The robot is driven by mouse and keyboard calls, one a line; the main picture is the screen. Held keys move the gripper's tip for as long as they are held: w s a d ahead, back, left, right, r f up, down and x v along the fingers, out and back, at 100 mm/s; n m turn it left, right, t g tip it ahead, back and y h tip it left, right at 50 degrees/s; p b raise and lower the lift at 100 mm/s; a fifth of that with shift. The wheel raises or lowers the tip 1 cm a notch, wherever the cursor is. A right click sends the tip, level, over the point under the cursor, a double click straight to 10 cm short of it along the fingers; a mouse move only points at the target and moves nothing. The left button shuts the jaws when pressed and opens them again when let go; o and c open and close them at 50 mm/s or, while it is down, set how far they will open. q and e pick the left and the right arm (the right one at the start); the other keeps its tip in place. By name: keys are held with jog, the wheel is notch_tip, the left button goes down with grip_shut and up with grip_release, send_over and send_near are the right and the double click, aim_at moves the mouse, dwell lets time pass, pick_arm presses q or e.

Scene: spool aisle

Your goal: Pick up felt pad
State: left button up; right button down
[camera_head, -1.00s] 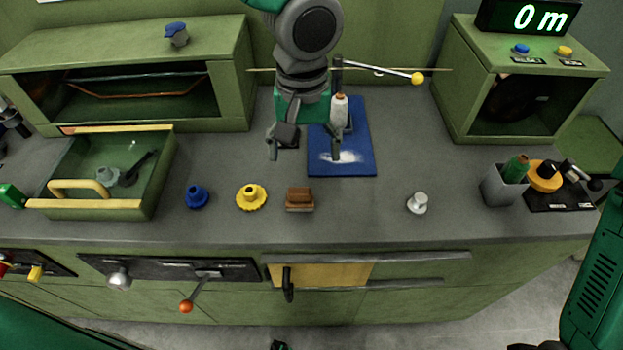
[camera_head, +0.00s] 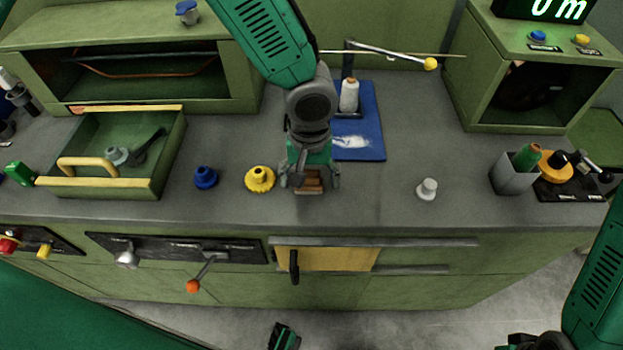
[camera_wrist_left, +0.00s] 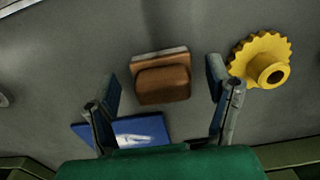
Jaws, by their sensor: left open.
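The felt pad (camera_head: 312,186) is a brown block with a handle-like top and a thin pale layer along one edge. It lies on the grey counter near the front edge. My left gripper (camera_head: 309,181) is open above it, with a finger to either side, and hides part of it. In the left wrist view the pad (camera_wrist_left: 162,82) shows whole between the two open fingertips (camera_wrist_left: 163,75), with gaps on both sides. I cannot tell the remaining height.
A yellow toothed knob (camera_head: 260,179) sits close left of the pad, with a blue knob (camera_head: 205,177) beyond. A small pale knob (camera_head: 427,189) stands right, with clear counter between.

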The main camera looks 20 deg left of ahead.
aim_at(308, 173)
pick_arm(q)
jog(key=shift+s+a+f, duration=0.1)
jog(key=shift+a+f, duration=0.05)
jog(key=shift+a, duration=0.2)
jog(key=shift+d, duration=0.15)
jog(key=c, duration=1.2)
jog(key=shift+d, duration=0.35)
jog(key=shift+c, duration=0.2)
jog(key=r, duration=0.9)
jog(key=shift+a, duration=0.35)
jog(key=shift+d+r, duration=0.25)
jog(key=shift+r, duration=0.3)
